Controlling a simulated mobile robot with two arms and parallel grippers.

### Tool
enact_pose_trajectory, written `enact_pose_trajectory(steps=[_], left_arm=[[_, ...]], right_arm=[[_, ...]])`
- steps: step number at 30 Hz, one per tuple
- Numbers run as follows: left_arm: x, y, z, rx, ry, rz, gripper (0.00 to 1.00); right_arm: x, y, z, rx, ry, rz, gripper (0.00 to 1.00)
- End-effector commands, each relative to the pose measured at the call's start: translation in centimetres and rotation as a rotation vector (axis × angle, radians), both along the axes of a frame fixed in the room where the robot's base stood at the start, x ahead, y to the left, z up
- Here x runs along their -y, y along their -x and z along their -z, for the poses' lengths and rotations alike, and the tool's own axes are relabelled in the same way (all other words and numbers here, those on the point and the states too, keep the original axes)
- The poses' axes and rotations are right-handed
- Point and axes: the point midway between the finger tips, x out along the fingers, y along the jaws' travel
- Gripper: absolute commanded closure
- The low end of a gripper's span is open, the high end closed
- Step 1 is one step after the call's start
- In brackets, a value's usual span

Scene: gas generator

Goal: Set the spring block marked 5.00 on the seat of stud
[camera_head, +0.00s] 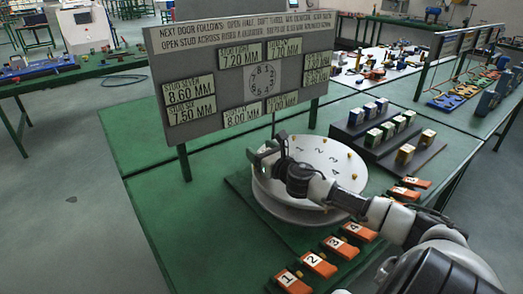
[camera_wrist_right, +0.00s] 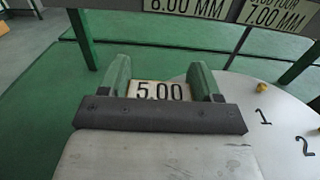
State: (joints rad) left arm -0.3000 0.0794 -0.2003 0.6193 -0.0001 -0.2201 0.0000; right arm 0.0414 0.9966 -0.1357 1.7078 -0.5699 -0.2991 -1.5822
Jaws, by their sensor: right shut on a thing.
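My right gripper (camera_head: 266,154) is shut on the spring block marked 5.00 (camera_wrist_right: 160,91). The block's label shows between the green fingers in the right wrist view; the rest of it is hidden. In the head view the gripper hovers by the left rim of a round white plate (camera_head: 345,160), and my wrist covers part of the plate. The plate carries printed numbers and small brass studs around its edge. In the right wrist view a brass stud (camera_wrist_right: 262,87) near number 1 stands right of the gripper, apart from the block. My left gripper is not in view.
A grey sign board (camera_head: 240,75) with millimetre labels stands behind the plate. Dark racks (camera_head: 405,160) of small blocks lie to the right. Orange numbered pieces (camera_head: 320,265) line the near table edge. The green table (camera_head: 150,130) is clear on the left.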

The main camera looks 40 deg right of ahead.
Motion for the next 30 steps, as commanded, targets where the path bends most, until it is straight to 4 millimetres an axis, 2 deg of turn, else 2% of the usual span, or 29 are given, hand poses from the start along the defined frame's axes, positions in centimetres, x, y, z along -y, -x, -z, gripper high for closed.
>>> enact_pose_trajectory(steps=[5, 6, 10, 18, 23, 25, 30], left_arm=[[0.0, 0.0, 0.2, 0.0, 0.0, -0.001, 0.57], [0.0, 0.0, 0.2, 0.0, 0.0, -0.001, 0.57], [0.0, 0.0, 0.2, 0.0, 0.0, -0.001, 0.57], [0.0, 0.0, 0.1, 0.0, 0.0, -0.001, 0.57], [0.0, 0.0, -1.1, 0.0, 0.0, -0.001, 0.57], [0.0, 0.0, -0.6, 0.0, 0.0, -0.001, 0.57], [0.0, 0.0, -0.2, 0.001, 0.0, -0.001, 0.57]], right_arm=[[0.0, 0.0, 0.2, 0.001, -0.001, 0.0, 0.69], [0.0, 0.0, 0.3, -0.001, -0.001, 0.0, 0.3], [0.0, 0.0, 0.2, -0.001, -0.001, 0.0, 0.11], [0.0, 0.0, 0.1, 0.0, -0.001, 0.0, 0.11], [0.0, 0.0, -1.4, 0.001, -0.001, -0.001, 0.11], [-0.1, 0.7, -0.7, -0.005, -0.002, -0.001, 0.11], [-0.4, 2.9, -0.7, -0.004, 0.001, -0.002, 0.11]])
